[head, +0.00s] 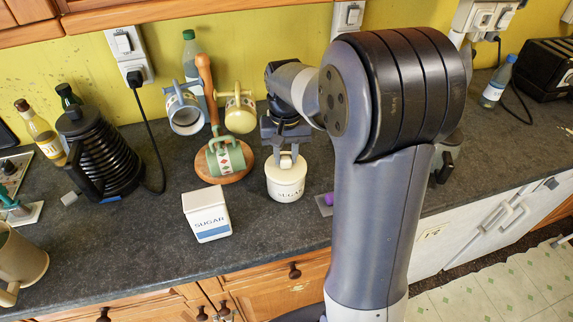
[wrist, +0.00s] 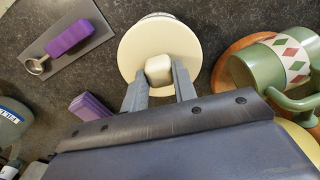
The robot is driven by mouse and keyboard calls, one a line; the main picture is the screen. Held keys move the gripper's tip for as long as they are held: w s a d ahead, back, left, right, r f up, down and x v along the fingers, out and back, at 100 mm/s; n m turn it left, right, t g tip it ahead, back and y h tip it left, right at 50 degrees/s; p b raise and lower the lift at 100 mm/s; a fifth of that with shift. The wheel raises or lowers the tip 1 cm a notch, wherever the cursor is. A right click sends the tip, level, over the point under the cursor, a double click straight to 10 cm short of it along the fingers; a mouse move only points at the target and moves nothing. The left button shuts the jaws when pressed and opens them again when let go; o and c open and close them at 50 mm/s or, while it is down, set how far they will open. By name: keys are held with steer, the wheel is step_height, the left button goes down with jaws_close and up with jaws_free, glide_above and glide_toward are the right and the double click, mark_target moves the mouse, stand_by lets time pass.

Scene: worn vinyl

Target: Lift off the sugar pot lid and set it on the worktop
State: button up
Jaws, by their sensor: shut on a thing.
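The cream sugar pot (head: 286,188) stands on the dark worktop (head: 255,235), with SUGAR lettered on its front. Its round cream lid (head: 287,164) is on top of it and shows face-on in the wrist view (wrist: 137,50). I cannot make out any clear gap between lid and pot. My gripper (head: 286,152) is above the pot, pointing down, its two fingers shut on the pale lid knob (wrist: 159,70). The pot's body is mostly hidden under the lid in the wrist view.
A white SUGAR box (head: 206,214) stands front left of the pot. A wooden mug tree (head: 206,90) with green and cream mugs is close on the left. A purple-handled item (wrist: 69,38) lies on a grey board (wrist: 85,48). Worktop in front is clear.

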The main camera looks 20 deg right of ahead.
mark_target(286, 156)
steer(key=shift+r+p, duration=2.45)
steer(key=shift+r, duration=0.65)
steer(key=shift+w+f, duration=0.1)
steer(key=shift+f, duration=0.05)
